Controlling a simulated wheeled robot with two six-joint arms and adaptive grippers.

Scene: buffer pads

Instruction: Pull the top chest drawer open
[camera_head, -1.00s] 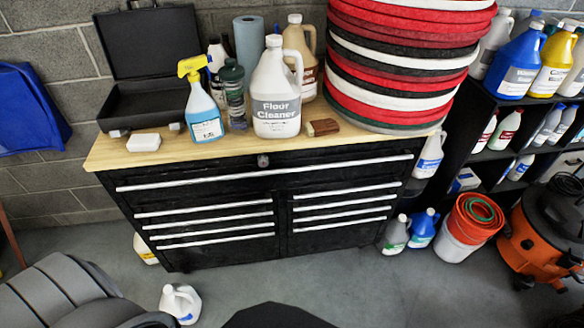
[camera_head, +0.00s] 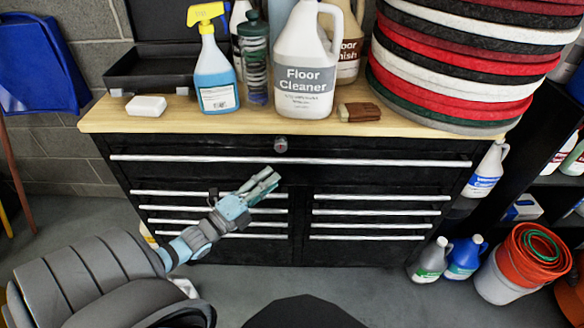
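The black chest (camera_head: 300,250) stands ahead under a wooden top. Its top drawer (camera_head: 200,146) is wide and looks shut, flush with the front. A long pale handle strip (camera_head: 380,162) runs along that drawer's lower part. My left gripper (camera_head: 272,176) is in front of the chest, in the picture just below the handle strip and left of centre. Its two fingers point up and right with a narrow gap between them, and nothing shows in them. I cannot tell its exact distance from the chest. My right gripper is not in view.
On the wooden top (camera_head: 215,122) stand a blue spray bottle (camera_head: 215,80), a floor cleaner jug (camera_head: 306,70), a brown brush (camera_head: 358,112), a white block (camera_head: 146,106) and stacked pads (camera_head: 450,70). Smaller drawers lie below. Jugs and a red bucket (camera_head: 515,270) stand on the right floor.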

